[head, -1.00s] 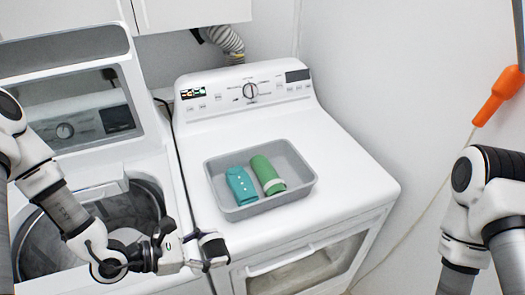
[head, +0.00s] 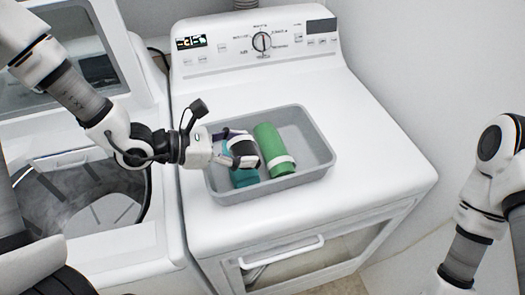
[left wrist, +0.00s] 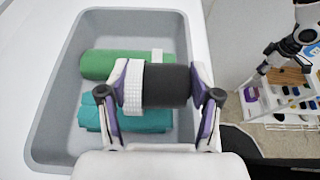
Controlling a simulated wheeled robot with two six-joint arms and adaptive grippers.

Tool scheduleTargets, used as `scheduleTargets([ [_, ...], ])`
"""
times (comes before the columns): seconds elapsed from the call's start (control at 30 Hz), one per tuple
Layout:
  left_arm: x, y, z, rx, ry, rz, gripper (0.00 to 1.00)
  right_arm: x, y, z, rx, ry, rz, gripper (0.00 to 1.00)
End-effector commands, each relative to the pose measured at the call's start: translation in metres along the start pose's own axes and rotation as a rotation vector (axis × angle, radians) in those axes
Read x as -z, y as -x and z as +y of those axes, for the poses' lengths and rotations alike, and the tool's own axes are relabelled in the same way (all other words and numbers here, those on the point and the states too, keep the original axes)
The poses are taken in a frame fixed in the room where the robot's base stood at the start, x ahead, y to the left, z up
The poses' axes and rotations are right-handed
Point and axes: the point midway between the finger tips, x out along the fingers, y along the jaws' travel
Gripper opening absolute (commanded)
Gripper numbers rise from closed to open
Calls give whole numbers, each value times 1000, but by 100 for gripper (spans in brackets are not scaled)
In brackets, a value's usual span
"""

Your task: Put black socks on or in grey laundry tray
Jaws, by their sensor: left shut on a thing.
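The black socks (left wrist: 168,86), a dark roll with a white band, are held between the two fingers of my left gripper (left wrist: 160,90). In the head view my left gripper (head: 235,149) is over the left part of the grey laundry tray (head: 305,176), and the socks (head: 240,150) show partly behind its fingers. The tray sits on the white dryer top. The socks are above the teal roll; I cannot tell whether they touch it. My right gripper is not in view; only my right arm shows at the right edge.
In the tray lie a green roll (head: 271,145) with a white band and a teal roll (head: 244,178), partly hidden by my gripper. The tray's right side is free. The open washer (head: 90,205) stands left of the dryer (head: 380,160). A wall borders the right.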

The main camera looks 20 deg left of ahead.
Motion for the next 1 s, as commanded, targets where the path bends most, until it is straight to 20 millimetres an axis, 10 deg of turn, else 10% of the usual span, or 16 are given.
scheduleTargets([
  [0.07,6,-8,5,-4,-8,0,27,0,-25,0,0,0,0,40],
  [0.43,-19,-57,54,-3,-2,4,27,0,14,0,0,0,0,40],
  [1.0,16,-77,57,-2,0,1,27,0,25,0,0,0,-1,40],
])
